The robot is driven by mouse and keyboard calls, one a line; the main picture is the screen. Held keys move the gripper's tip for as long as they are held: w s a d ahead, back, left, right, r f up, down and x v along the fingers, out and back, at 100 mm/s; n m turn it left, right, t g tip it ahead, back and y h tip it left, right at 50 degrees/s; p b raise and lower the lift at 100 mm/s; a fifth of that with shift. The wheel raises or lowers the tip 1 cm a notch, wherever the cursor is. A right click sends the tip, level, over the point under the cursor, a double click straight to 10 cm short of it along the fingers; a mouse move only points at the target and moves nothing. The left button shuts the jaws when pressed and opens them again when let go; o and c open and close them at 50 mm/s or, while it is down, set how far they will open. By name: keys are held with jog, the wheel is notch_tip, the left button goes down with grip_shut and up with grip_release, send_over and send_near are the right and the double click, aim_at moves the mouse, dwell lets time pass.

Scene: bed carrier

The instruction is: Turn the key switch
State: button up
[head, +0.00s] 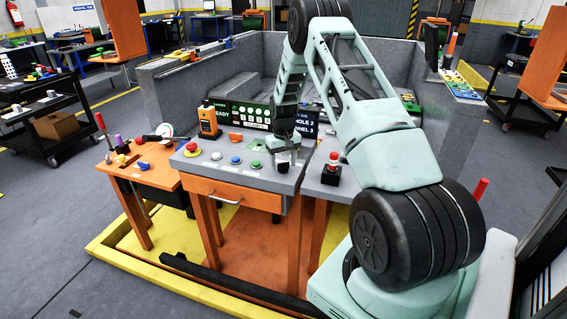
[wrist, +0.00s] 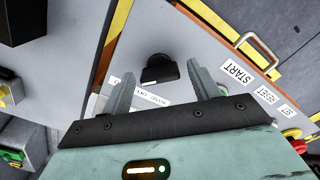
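The likely key switch is a small black block-shaped part (wrist: 160,69) on the grey panel in the wrist view.
A red-and-yellow stop button (head: 192,148), a white button (head: 216,156), a blue button (head: 236,160) and a green button (head: 256,165) line the desk left of my gripper. A red-topped black box (head: 332,166) stands to the right. An orange handheld device (head: 207,120) stands behind.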

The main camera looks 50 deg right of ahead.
aim_at(283, 163)
jog(key=shift+r, duration=0.1)
notch_tip(283, 163, up, 17)
jog(key=b, duration=0.3)
dwell(0.4)
jog(key=shift+a+r, duration=0.1)
dwell(0.4)
